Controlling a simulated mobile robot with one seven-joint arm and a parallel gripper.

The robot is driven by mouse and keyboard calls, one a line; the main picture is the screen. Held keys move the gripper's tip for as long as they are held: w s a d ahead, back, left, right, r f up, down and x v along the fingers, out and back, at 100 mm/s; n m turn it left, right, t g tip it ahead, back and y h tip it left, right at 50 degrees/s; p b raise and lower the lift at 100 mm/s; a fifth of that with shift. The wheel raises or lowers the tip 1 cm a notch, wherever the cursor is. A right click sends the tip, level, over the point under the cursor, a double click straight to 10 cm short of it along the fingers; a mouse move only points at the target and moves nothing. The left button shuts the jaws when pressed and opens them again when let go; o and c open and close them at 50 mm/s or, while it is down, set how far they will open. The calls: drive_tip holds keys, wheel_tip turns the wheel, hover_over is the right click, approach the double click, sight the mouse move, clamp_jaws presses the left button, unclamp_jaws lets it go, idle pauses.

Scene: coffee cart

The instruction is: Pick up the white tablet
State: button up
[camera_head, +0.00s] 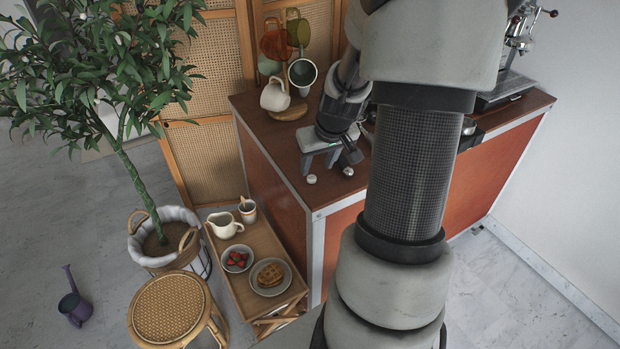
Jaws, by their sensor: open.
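My gripper (319,164) hangs over the front left part of the cart top, pointing down, with its two grey fingers apart and nothing seen between them. I cannot tell whether the fingers touch the cart top.
The red-brown cart (262,124) carries a mug stand with a white mug (275,95) behind my gripper. An espresso machine (508,88) stands at the right. My arm hides the middle of the cart. A low wooden table (226,270) with dishes stands at the left.

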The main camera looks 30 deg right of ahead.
sight(312, 177)
drive_tip(key=x, duration=0.5)
drive_tip(key=shift+s+a, duration=0.15)
drive_tip(key=shift+a, duration=0.1)
clamp_jaws()
